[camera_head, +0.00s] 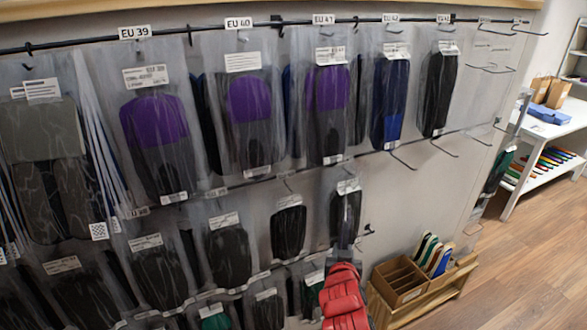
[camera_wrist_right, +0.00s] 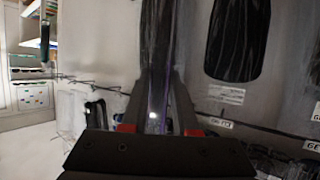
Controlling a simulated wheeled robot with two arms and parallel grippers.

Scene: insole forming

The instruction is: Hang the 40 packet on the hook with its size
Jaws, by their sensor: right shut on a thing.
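My right gripper (camera_head: 342,268) shows red in the head view, low at the middle, in front of the packet wall. In the right wrist view its fingers (camera_wrist_right: 155,118) are shut on a thin clear packet (camera_wrist_right: 157,50) with dark contents, seen nearly edge-on. A dark packet (camera_head: 345,215) with a white label stands just above the gripper in the head view; its size print is too small to read. The EU 40 tag (camera_head: 238,23) is on the top rail, above a hanging packet with a purple and black insole (camera_head: 250,98). My left gripper is not in view.
Packets crowd the rails, including one under the EU 39 tag (camera_head: 134,32) and one under the EU 41 tag (camera_head: 324,19). Bare hooks (camera_head: 492,68) stick out at the upper right. A wooden box (camera_head: 402,280) stands low at right. The floor (camera_head: 500,270) beyond is clear.

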